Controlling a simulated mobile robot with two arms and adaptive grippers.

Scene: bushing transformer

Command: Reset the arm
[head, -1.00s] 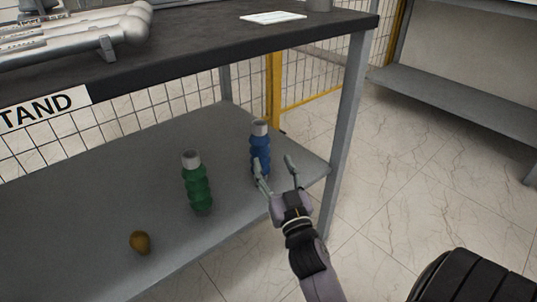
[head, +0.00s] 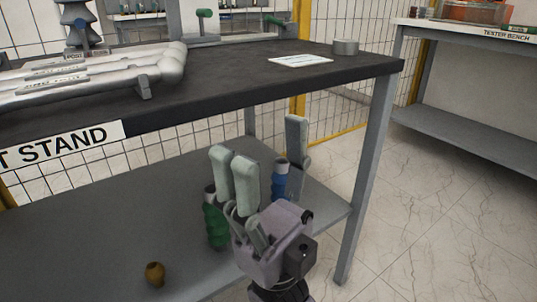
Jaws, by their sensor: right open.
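My right gripper (head: 262,165) shows large in the lower middle of the head view, fingers pointing up. Its fingers are spread apart, with nothing held between them. It is raised in front of the lower shelf (head: 110,235) of the stand. Behind it on the shelf stand a green ribbed bushing (head: 214,222), partly hidden by the gripper, and a blue ribbed bushing (head: 279,180), seen between the fingers with its lower part covered. A small brown rounded piece (head: 155,274) lies at the shelf's front. My left gripper is out of view.
The stand's dark top (head: 250,85) overhangs the shelf. It bears grey pipes (head: 110,80), a white sheet (head: 300,60) and a grey cup (head: 345,47). A table leg (head: 368,165) is right of the gripper. The tester bench (head: 480,36) stands at right, with open floor (head: 440,200) before it.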

